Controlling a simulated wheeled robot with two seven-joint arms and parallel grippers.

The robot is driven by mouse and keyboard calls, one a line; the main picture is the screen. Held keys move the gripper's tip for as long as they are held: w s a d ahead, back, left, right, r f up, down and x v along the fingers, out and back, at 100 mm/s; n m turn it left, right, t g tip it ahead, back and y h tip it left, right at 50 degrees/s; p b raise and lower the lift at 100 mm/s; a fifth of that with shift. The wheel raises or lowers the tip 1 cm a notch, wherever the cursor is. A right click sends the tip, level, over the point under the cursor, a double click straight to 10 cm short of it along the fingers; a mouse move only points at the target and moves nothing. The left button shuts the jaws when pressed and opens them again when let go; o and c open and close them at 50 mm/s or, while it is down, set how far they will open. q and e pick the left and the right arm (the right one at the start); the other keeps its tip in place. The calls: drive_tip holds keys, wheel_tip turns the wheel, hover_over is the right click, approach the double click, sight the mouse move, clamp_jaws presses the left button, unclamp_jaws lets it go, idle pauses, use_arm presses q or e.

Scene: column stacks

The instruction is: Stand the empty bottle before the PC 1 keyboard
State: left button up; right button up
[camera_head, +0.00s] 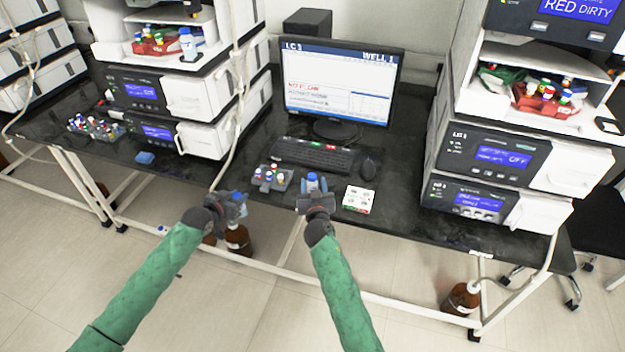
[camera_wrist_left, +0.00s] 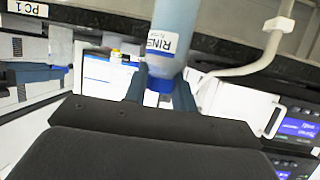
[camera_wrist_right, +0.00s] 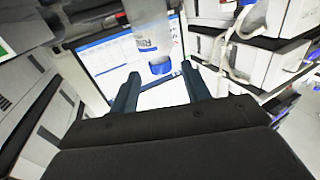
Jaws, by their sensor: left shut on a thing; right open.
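My left gripper (camera_head: 232,200) is shut on a blue bottle (camera_wrist_left: 176,38) labelled "RINS…", by the table's front edge. Its blue cap is between the fingers in the left wrist view (camera_wrist_left: 157,84). A clear, pale bottle (camera_wrist_right: 150,30) with a similar label and a blue cap is in front of my right gripper (camera_wrist_right: 165,90), which is open. In the head view this bottle (camera_head: 312,180) is near the table's front edge, just beyond the right gripper (camera_head: 317,200). The keyboard (camera_head: 315,156) lies behind it, before the monitor.
A mouse (camera_head: 367,168) lies right of the keyboard. Instrument stacks (camera_head: 490,170) stand on both sides. Brown bottles (camera_head: 238,240) stand below the table.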

use_arm(q)
wheel_tip(320, 180, down, 2)
drive_tip(key=shift+f+b, duration=0.1)
drive_tip(key=shift+b, duration=0.75)
use_arm(e)
drive_tip(key=s, duration=0.8)
drive_tip(key=s+d+f+g+h, duration=0.1)
drive_tip(key=s+d+f+g, duration=0.25)
drive_tip(key=s+f, duration=0.4)
drive_tip(key=s+d+f+g, duration=0.2)
drive_tip(key=s+d+f, duration=0.2)
drive_tip(key=f, duration=0.7)
drive_tip(key=s+d+f+g+h, duration=0.1)
drive_tip(key=s+d+f+g, duration=0.3)
drive_tip(key=f, duration=0.5)
drive_tip(key=s+d+f+g, duration=0.1)
drive_tip(key=s+f+g, duration=0.1)
drive_tip(key=s+f, duration=0.3)
drive_tip(key=s+d+f+g+y, duration=0.1)
drive_tip(key=s+f, duration=0.4)
drive_tip(key=s, duration=0.9)
drive_tip(key=s+d+f+n+g, duration=0.1)
drive_tip(key=s+d+f+g, duration=0.2)
drive_tip(key=s, duration=0.6)
wheel_tip(320, 180, down, 2)
drive_tip(key=shift+s+d+f+g, duration=0.15)
drive_tip(key=shift+s+f+g, duration=0.1)
drive_tip(key=shift+g, duration=0.4)
drive_tip(key=shift+w, duration=0.1)
